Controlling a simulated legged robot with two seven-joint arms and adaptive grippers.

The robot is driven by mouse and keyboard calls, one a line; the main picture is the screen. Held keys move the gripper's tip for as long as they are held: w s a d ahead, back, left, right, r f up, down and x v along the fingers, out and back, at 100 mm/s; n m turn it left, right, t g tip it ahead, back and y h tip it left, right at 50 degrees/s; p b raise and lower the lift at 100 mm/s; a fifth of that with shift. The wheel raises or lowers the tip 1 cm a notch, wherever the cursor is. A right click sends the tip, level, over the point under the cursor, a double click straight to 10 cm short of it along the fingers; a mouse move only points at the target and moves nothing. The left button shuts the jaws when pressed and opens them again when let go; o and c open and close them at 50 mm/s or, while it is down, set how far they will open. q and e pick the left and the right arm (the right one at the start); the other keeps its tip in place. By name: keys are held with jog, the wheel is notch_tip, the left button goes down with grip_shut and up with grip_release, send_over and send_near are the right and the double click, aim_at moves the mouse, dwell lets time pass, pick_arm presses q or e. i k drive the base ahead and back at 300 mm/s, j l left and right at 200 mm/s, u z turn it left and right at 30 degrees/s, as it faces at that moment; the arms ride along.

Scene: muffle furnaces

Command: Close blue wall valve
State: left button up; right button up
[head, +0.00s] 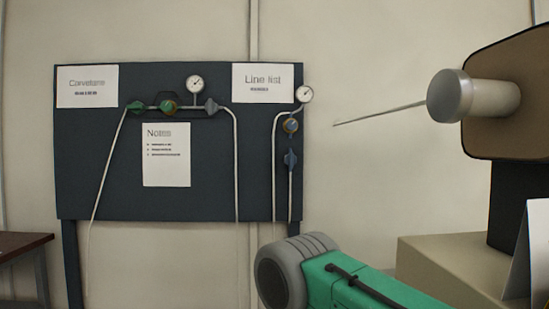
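A dark wall panel (210,165) carries pipes and several valves. On its right-hand pipe, a blue valve handle (290,159) stands upright, in line with the vertical pipe. Just above it is a round blue valve (290,125) with an orange-brown centre. I cannot tell which of these two the task means. On the upper left pipe are a green valve (136,107), a green and yellowish valve (168,106) and a grey-blue valve (211,106).
Two gauges (195,84) (304,94) and paper sheets (166,155) are on the panel. At right, a metal cylinder with a thin rod (380,113) sticks out of a brown box (515,90) toward the panel. A beige block (440,262) stands lower right. A brown table (22,243) is at left.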

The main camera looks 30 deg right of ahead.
aim_at(291, 160)
jog(key=i+z, duration=0.2)
jog(key=i, duration=1.9)
